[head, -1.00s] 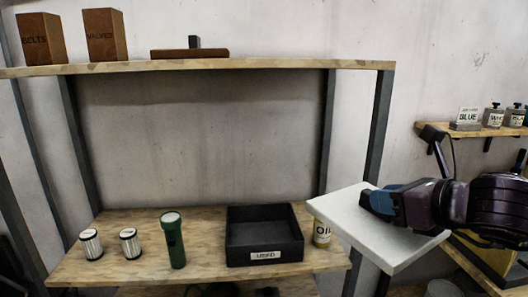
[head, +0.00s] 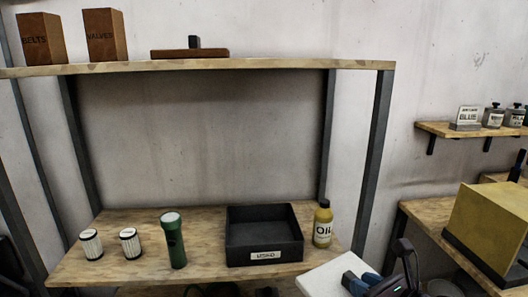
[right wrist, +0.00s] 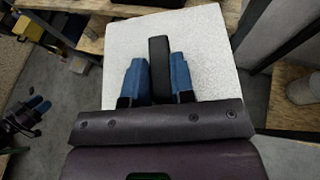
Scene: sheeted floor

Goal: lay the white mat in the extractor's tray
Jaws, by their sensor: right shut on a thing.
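The white mat (head: 322,277) is a flat, light slab at the bottom of the head view, in front of the shelf's right end. In the right wrist view the mat (right wrist: 210,50) fills the middle. My right gripper (head: 360,281) is shut on it; in the right wrist view its blue fingers (right wrist: 153,75) sit either side of a dark bar on the mat. A small dark shape with blue tips (right wrist: 38,105) at the left of that view looks like my left gripper; its jaws are too small to read. I cannot make out the extractor's tray for certain.
The shelf holds a black bin (head: 264,238), a yellow oil bottle (head: 323,224), a green flashlight (head: 173,240) and two white filters (head: 91,244). A yellow box (head: 488,232) stands on the bench at right. A grey shelf post (head: 372,160) stands near the mat.

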